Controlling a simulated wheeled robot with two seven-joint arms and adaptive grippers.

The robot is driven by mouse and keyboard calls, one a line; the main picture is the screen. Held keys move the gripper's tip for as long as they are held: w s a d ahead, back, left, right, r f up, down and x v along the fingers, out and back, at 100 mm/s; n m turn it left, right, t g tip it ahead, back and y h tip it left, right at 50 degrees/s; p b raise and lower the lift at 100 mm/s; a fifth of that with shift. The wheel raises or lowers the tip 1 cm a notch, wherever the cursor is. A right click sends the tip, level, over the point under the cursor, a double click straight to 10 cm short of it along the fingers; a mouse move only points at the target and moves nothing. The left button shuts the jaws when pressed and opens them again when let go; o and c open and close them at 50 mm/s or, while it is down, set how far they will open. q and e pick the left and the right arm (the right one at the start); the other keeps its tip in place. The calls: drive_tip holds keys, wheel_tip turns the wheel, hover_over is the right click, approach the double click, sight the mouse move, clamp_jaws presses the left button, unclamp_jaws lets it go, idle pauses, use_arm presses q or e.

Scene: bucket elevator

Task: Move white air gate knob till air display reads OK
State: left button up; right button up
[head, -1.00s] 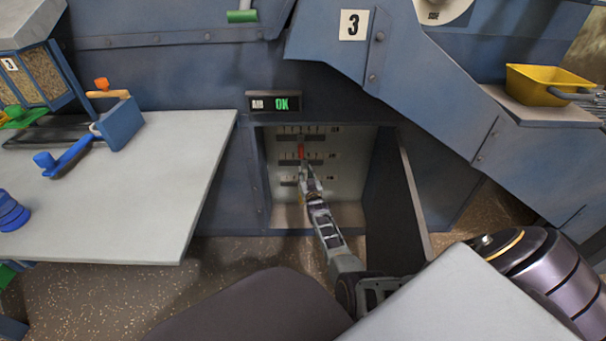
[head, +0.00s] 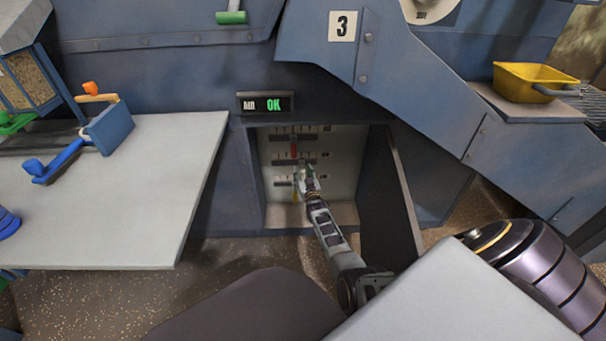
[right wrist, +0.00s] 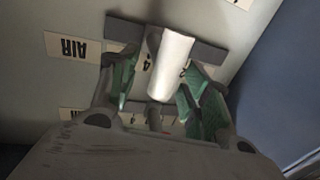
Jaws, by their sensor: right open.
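The air display (head: 265,102) above the recess shows green OK letters. The white air gate knob (right wrist: 172,64) stands in a dark slot strip next to an upside-down AIR label (right wrist: 72,47) in the right wrist view. My right gripper (right wrist: 160,84) is open, with its fingers on either side of the knob; I cannot tell whether either touches it. In the head view my right gripper (head: 304,172) reaches into the recess in front of the slot panel (head: 340,160), and I cannot make out the white knob there. My left gripper is not in view.
A red knob (head: 294,150) shows above my gripper, and a yellow piece (head: 296,195) just below it. An open door (head: 390,195) flanks the recess on the right. A grey table (head: 130,210) with blue tools is at left. A yellow scoop (head: 530,82) rests on a ledge at right.

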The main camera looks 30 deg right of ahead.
drive_tip(key=shift+s, duration=0.1)
drive_tip(key=v, duration=0.7)
drive_tip(key=shift+s, duration=0.15)
idle(0.5)
drive_tip(key=shift+a, duration=0.1)
idle(0.4)
